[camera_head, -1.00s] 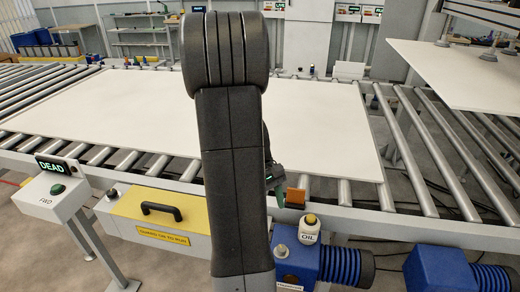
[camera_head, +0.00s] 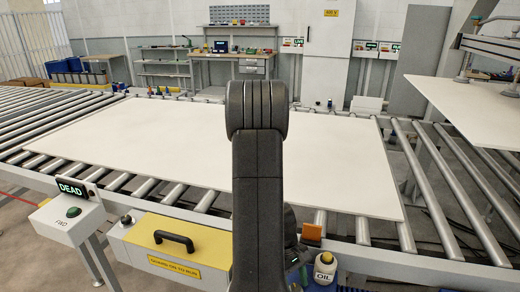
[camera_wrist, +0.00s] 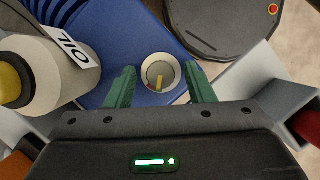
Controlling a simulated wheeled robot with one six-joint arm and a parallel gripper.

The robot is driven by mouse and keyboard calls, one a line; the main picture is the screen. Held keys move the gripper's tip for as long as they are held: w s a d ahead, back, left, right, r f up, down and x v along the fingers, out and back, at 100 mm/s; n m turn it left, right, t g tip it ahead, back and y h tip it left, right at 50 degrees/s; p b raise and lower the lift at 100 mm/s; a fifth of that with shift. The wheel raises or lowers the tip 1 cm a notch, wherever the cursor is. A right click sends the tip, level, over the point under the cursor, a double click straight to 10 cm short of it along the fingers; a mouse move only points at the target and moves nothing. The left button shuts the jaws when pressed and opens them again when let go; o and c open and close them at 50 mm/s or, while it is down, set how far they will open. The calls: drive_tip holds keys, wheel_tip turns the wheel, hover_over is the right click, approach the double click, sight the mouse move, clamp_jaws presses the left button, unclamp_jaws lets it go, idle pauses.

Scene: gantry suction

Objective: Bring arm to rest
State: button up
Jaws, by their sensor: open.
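My gripper (camera_wrist: 161,85) shows in the wrist view with its two green fingers spread apart and nothing between them. The white oil bottle (camera_wrist: 62,68) with a yellow cap stands just left of the fingers. In the head view my dark arm rises in the middle and hides part of the conveyor; the gripper itself is not clearly seen there.
A white panel (camera_head: 130,135) lies on the roller conveyor (camera_head: 455,200). Another panel (camera_head: 460,105) hangs under suction cups at right. A yellow-topped guard box (camera_head: 185,238) and a post with a DEAD display (camera_head: 72,190) stand at front left. The oil bottle (camera_head: 325,268) is near the conveyor edge.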

drive_tip(key=shift+r+n, duration=0.1)
drive_tip(key=shift+n, duration=0.4)
